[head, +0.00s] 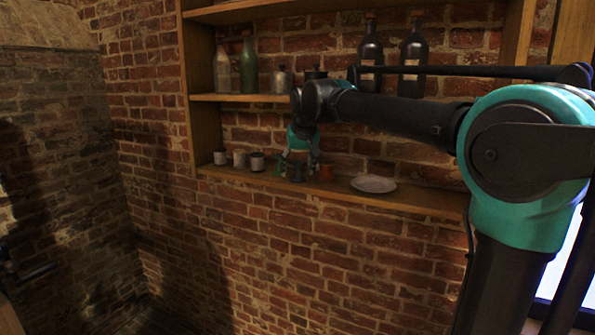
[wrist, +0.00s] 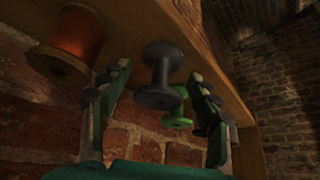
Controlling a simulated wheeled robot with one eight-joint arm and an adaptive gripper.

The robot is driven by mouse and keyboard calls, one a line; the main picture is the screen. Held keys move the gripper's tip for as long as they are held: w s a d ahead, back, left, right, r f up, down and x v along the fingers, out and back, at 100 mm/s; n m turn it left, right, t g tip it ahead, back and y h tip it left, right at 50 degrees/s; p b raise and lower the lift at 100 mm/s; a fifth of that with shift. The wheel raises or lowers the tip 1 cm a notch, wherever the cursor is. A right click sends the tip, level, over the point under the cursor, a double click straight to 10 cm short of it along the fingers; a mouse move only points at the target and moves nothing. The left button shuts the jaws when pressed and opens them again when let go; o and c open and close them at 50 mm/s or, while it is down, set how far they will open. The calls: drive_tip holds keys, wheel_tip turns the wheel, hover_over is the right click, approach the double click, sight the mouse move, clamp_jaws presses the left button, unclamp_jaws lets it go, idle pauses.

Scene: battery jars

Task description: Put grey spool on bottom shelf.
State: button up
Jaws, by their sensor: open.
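The grey spool (wrist: 163,76) shows in the wrist view between the two fingers of my gripper (wrist: 158,74). The fingers are open, with a gap on each side of it. The wrist picture looks inverted, with the bottom shelf (wrist: 165,22) at its top, and the spool appears to stand on that shelf. In the head view my gripper (head: 301,158) is low over the bottom shelf (head: 420,199), pointing down. The grey spool is dark and partly hidden by the gripper there.
An orange spool (head: 326,172) and a green spool (head: 279,165) stand on either side. Several cups (head: 257,162) are at the left of the bottom shelf, and a pale plate (head: 373,184) lies to the right. Bottles (head: 249,66) and jars stand on the shelf above (head: 240,98).

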sight(298, 163)
drive_tip(key=v, duration=0.5)
drive_tip(key=s+d, duration=0.3)
drive_tip(key=s, duration=0.8)
drive_tip(key=shift+d+f, duration=0.15)
drive_tip(key=shift+d, duration=0.25)
